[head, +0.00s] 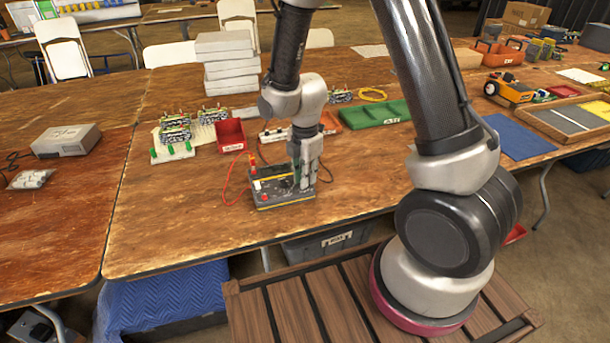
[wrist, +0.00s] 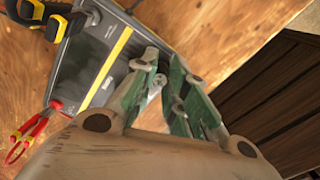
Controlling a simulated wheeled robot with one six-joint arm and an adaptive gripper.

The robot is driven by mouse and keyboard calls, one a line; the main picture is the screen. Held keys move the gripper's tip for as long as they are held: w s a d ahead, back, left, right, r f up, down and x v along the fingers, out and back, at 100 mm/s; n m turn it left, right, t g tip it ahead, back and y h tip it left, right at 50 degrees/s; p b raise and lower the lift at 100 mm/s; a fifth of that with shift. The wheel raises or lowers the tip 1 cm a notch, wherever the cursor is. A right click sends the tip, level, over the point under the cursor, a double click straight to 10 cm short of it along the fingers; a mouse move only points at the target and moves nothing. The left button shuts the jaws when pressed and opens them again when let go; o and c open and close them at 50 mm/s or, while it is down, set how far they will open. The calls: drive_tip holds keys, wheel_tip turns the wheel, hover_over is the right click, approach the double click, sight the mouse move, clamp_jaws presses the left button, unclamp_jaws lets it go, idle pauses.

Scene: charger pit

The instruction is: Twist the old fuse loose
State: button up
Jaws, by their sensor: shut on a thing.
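The charger (head: 283,199) is a dark grey box with a yellow stripe, standing near the front edge of the wooden table. It also shows in the wrist view (wrist: 83,57), with its yellow stripe running slantwise. My gripper (head: 303,183) points down at the right part of the charger's top. In the wrist view, my gripper's green-padded fingers (wrist: 160,88) are closed around a small pale grey piece, which looks like the old fuse (wrist: 154,90). The fingers hide most of it, so I cannot tell whether it is seated or loose.
Red plugs or clips (head: 256,185) with a red cable sit at the charger's left end; red-handled pliers (wrist: 38,125) show in the wrist view. A red bin (head: 230,134), a green tray (head: 375,114) and circuit boards (head: 175,133) stand behind.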

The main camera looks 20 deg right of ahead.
drive_tip(key=shift+n, duration=0.6)
drive_tip(key=o, duration=0.3)
drive_tip(key=shift+n, duration=0.3)
drive_tip(key=o, duration=0.6)
drive_tip(key=shift+c, duration=0.2)
drive_tip(key=shift+r, duration=3)
